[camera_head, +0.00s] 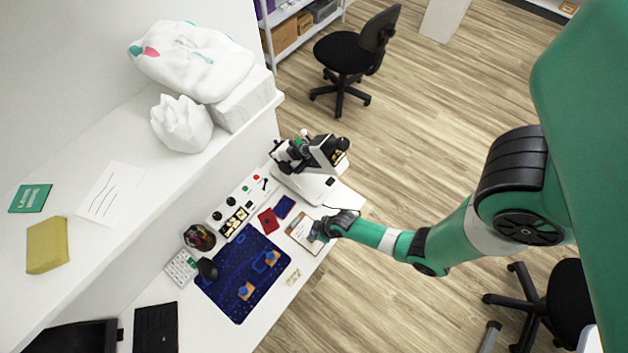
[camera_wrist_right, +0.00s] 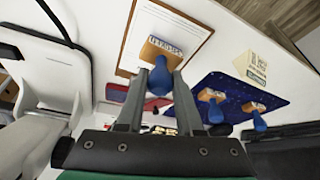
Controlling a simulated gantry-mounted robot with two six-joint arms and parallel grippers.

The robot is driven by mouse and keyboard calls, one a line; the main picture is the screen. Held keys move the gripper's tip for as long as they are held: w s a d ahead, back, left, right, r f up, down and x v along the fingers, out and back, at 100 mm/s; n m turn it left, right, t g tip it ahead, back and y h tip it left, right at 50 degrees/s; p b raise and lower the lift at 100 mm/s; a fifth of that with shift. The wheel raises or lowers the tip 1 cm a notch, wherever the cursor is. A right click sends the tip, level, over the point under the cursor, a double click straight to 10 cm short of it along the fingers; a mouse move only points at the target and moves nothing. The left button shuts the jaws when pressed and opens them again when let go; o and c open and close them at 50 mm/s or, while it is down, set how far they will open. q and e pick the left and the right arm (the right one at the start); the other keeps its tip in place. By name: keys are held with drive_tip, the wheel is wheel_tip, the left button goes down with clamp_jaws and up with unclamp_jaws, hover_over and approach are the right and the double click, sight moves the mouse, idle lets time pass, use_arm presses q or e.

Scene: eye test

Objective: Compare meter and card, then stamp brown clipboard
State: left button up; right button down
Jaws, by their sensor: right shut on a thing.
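My right gripper (camera_head: 322,230) is shut on a stamp with a blue knob (camera_wrist_right: 160,80) and a wooden base (camera_wrist_right: 163,52). It holds the stamp over the brown clipboard (camera_head: 291,233), which carries a white sheet. The clipboard's brown edge (camera_wrist_right: 128,40) shows in the right wrist view; whether the stamp touches the sheet I cannot tell. A white panel (camera_head: 247,196) with black knobs and gold windows lies left of the clipboard; its reading is too small to make out. My left gripper is not in view.
A red pad (camera_head: 268,221) and a blue pad (camera_head: 285,206) lie beside the panel. Two more stamps lie on the dark blue mat (camera_head: 228,298). A small cream block (camera_head: 293,277) sits near the desk edge. A microscope (camera_head: 309,178) stands behind the clipboard.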

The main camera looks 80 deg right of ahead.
drive_tip(key=shift+f+b, duration=0.55)
drive_tip(key=shift+f, duration=0.1)
idle(1.5)
wheel_tip(320, 180, up, 7)
drive_tip(key=p, duration=0.7)
drive_tip(key=shift+r, duration=0.15)
idle(0.7)
